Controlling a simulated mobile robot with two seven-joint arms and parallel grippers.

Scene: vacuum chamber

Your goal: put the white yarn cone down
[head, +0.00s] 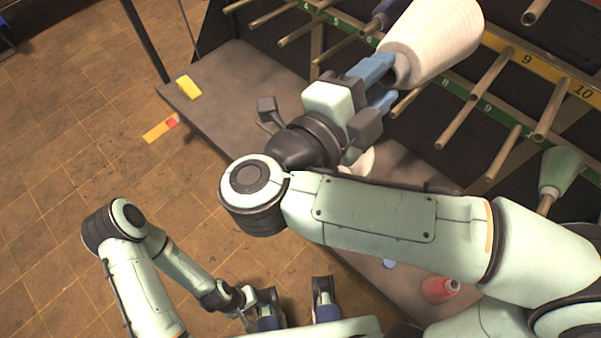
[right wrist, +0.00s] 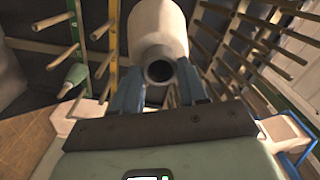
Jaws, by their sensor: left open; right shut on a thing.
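The white yarn cone (head: 437,42) is held up at the top of the head view, in front of the peg rack. My right gripper (head: 386,82) is shut on it, with its blue fingers at the cone's near end. In the right wrist view the cone (right wrist: 158,28) lies between the two fingers (right wrist: 160,92), its dark open end facing the camera. My left gripper (head: 297,310) is open and empty at the bottom of the head view, low and away from the cone.
A rack of wooden pegs (head: 508,150) with numbered yellow and green strips fills the right. A green cone (head: 563,168) sits on a peg. A grey table (head: 240,85) bears a yellow block (head: 188,87) and a red cone (head: 437,289). The table's left part is mostly clear.

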